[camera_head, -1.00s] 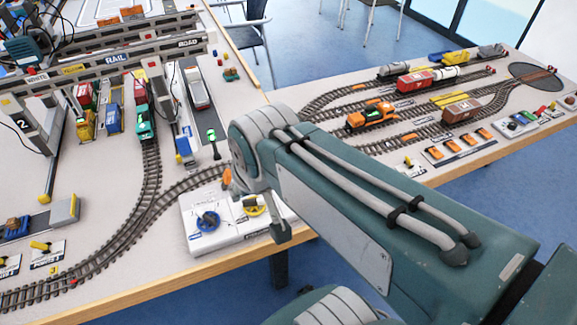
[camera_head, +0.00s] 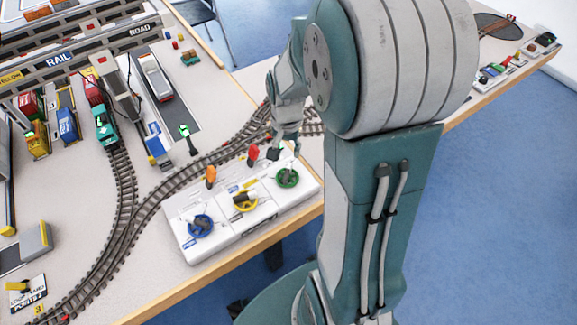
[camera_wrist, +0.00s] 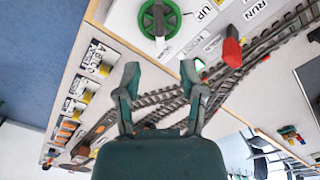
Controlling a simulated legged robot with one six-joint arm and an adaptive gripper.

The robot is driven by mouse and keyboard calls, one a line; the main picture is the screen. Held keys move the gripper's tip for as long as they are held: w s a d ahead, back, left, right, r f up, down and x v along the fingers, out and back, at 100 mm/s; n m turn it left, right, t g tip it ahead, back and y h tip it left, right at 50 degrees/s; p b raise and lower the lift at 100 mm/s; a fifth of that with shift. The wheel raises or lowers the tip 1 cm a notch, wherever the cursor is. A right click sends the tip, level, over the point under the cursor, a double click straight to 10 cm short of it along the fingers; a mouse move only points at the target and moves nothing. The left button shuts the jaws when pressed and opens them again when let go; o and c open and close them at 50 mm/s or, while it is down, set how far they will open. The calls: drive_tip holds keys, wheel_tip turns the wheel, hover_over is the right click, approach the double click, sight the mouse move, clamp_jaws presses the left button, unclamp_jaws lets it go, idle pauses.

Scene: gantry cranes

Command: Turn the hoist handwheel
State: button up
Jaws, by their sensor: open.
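A white control box (camera_head: 222,228) at the table's front edge bears three handwheels in the head view: blue (camera_head: 200,226), yellow (camera_head: 245,201) and green (camera_head: 287,177). The green wheel also shows at the top of the wrist view (camera_wrist: 159,19), near a label reading UP.
An orange lever (camera_head: 210,177) and a red lever (camera_head: 252,154) stand along the box's back edge; the red one also shows in the wrist view (camera_wrist: 232,50). Track (camera_head: 190,172) runs behind the box. A green signal post (camera_head: 188,138) stands beyond. My arm hides the table's middle right.

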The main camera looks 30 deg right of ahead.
sight(287, 171)
wheel_tip(287, 171, down, 10)
drive_tip(key=shift+r, duration=0.1)
idle(0.4)
clamp_jaws()
